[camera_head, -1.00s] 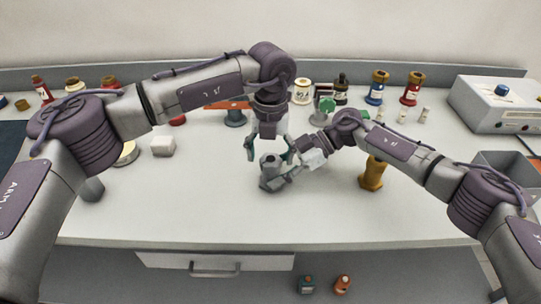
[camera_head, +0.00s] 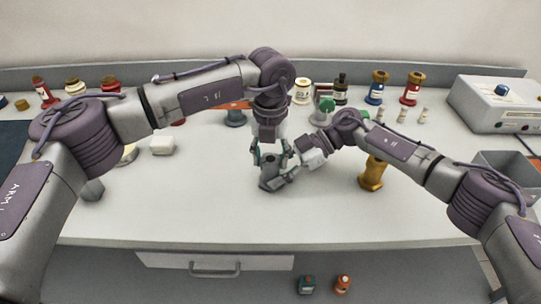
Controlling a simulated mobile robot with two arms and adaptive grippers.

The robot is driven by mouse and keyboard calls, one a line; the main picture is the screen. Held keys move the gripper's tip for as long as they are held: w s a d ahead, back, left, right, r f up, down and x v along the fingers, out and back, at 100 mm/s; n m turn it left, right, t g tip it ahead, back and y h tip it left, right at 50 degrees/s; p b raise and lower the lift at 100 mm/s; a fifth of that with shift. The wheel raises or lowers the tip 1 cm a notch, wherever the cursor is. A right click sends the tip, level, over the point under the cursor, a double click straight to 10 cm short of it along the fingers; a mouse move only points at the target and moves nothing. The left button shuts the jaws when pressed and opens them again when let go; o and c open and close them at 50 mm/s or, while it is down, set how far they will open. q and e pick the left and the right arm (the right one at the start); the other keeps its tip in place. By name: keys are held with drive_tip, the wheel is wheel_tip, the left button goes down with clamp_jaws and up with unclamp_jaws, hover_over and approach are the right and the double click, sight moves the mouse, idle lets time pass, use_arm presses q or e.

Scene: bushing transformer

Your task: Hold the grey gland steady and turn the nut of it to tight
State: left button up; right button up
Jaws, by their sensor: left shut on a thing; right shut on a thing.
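The grey gland (camera_head: 268,183) stands upright on the white table near the middle. My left gripper (camera_head: 270,160) points straight down over it and is shut on the gland's nut at the top. My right gripper (camera_head: 285,178) reaches in from the right and is shut on the gland's lower body. The fingers hide much of the nut and the gland's right side.
A yellow bushing-like part (camera_head: 372,175) stands right of my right gripper. A white block (camera_head: 162,145) lies to the left. Several bottles and a white instrument box (camera_head: 497,104) stand at the back. The table front is clear.

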use_arm(q)
drive_tip(key=shift+m, duration=0.4)
use_arm(e)
drive_tip(key=shift+f, duration=0.15)
use_arm(q)
drive_tip(key=m, duration=0.5)
drive_tip(key=shift+m, duration=0.4)
drive_tip(key=m, duration=1.2)
drive_tip(key=shift+w+a+m, duration=0.1)
drive_tip(key=shift+m, duration=0.2)
drive_tip(key=m, duration=0.5)
drive_tip(key=shift+m, duration=0.3)
drive_tip(key=o, duration=1.2)
